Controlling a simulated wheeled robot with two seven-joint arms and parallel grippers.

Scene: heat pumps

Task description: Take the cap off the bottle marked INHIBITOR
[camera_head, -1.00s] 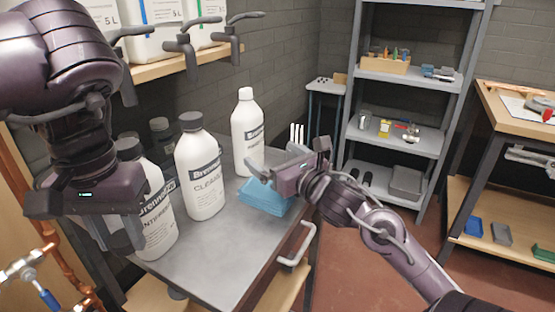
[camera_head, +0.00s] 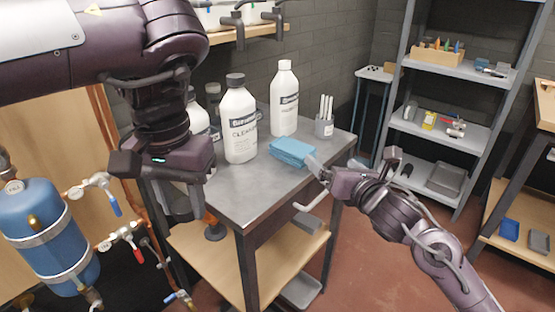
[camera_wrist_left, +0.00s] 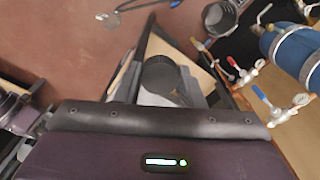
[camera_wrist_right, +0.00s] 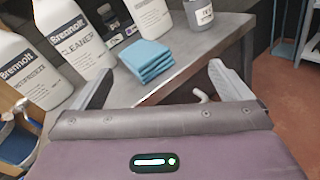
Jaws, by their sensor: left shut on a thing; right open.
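A white bottle (camera_head: 284,105) stands upright at the back of the metal table. Its small label cannot be read surely. Its top is white, without a dark cap. A bottle marked CLEANER (camera_head: 240,125) with a dark cap stands left of it. The ANTIFREEZE bottle (camera_wrist_right: 22,75) shows in the right wrist view. My left gripper (camera_wrist_left: 162,88) is shut on a dark round thing (camera_wrist_left: 160,74) that looks like a cap. In the head view that gripper (camera_head: 172,205) points down at the table's left side, away from the back bottle. My right gripper (camera_head: 315,165) is open and empty by the table's right edge.
Folded blue cloths (camera_head: 292,151) and a grey cup with white sticks (camera_head: 324,127) lie on the metal table (camera_head: 245,195). Its front is clear. A blue tank (camera_head: 38,235) and valves stand left. Grey shelves (camera_head: 440,135) stand back right.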

